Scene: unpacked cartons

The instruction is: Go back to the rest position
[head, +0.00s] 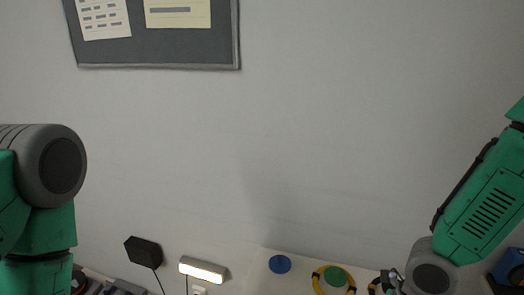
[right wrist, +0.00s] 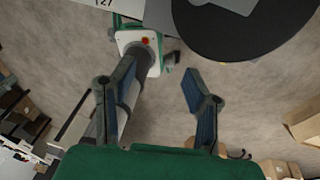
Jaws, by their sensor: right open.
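My right gripper (right wrist: 159,70) shows in the right wrist view with its two fingers spread apart. Nothing is between the fingers; bare floor (right wrist: 160,110) shows behind them. In the head view my right arm comes in from the right edge and runs down to a grey joint at the bottom; I cannot make out its gripper there. My left arm stands at the left edge of the head view and runs out of the bottom. My left gripper is not in view.
A grey board (head: 160,48) with papers hangs on the wall. Low down are a black box (head: 143,252), a lit lamp (head: 203,270), a blue disc (head: 280,264) and a yellow ring (head: 318,281). Cartons (right wrist: 303,125) stand at right in the wrist view, near a large black disc (right wrist: 240,35).

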